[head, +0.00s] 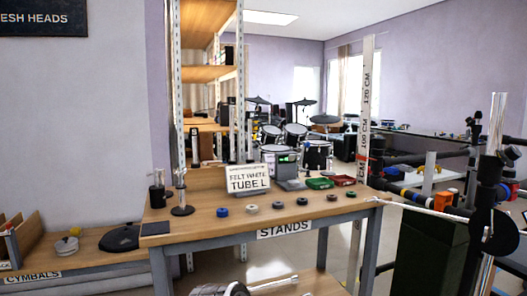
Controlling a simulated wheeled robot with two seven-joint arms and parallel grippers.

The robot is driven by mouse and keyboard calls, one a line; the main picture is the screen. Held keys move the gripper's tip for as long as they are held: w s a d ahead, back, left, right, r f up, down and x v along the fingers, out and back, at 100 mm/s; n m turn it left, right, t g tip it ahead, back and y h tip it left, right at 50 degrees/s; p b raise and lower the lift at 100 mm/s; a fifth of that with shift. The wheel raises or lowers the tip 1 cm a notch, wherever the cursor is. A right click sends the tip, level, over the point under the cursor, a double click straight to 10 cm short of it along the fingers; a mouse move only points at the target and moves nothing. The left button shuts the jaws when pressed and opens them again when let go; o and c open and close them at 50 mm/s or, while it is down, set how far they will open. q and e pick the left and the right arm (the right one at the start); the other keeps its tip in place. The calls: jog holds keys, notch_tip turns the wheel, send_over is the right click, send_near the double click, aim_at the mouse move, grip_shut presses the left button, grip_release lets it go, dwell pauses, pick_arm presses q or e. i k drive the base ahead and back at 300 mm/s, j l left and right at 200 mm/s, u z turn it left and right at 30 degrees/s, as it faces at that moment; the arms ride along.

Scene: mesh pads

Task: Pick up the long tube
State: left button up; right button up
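Several tube-like things show, and I cannot tell which one is the long tube. A thin white rod with a reddish end (430,210) slants from the right edge of the stands table toward a dark round part at the right. An upright shiny tube (497,122) rises above a black clamp-like part at the far right. A short upright metal tube on a dark round base (181,194) stands at the table's left end. Neither of my grippers can be made out.
The wooden table (240,226) labelled STANDS holds several small discs, a white sign (248,179), a grey device and a green box (320,183). A tall measuring post (365,110) stands behind. A dark green bin (428,255) is at right, a cymbals shelf (85,262) at left.

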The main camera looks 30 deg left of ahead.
aim_at(232, 100)
jog(key=u, duration=1.25)
